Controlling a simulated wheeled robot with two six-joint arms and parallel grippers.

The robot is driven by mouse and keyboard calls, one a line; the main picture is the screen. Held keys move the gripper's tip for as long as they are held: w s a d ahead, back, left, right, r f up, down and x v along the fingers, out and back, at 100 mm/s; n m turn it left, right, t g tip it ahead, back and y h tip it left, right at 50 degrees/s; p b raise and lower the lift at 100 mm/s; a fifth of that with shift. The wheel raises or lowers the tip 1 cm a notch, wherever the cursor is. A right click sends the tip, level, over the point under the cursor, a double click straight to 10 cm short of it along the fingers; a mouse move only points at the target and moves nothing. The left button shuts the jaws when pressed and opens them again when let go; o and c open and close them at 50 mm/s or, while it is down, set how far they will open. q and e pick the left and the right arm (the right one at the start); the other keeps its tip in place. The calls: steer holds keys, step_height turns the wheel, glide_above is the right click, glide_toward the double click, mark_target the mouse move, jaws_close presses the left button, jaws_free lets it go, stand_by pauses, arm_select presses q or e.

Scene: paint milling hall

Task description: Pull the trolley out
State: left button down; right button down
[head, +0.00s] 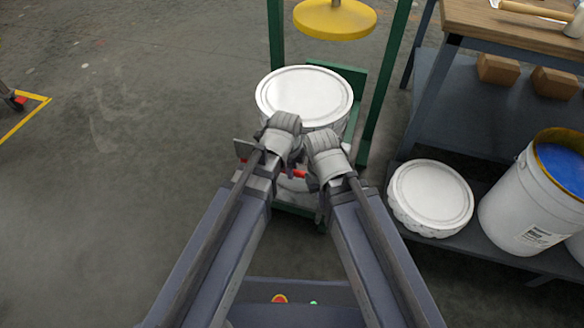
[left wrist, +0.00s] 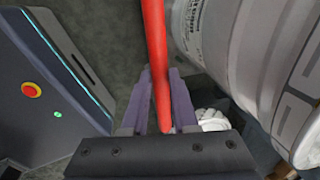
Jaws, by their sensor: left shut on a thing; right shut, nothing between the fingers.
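The trolley shows as a low green base (head: 297,209) with a red handle bar (head: 300,174), partly hidden behind my arms. A white lidded drum (head: 304,92) stands upright on it, and its labelled side shows in the left wrist view (left wrist: 235,40). My left gripper (head: 280,135) is in front of the drum. In the left wrist view its fingers (left wrist: 164,85) are shut on the red handle bar (left wrist: 156,40), which runs lengthwise between them. My right gripper (head: 323,148) is just right of the left one, shut and empty. Its fingertips are hard to make out.
Green posts (head: 383,75) and a yellow disc (head: 335,18) stand at the drum's far side. At right are a workbench (head: 455,22), another white lidded drum (head: 431,196) and an open bucket of blue paint (head: 525,210) on a low shelf.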

arm_select(q)
steer(key=c, duration=0.7)
jaws_free()
steer(key=shift+s, duration=0.25)
steer(key=shift+r, duration=0.1)
steer(key=p+v, duration=0.7)
steer(key=shift+r+p, duration=0.35)
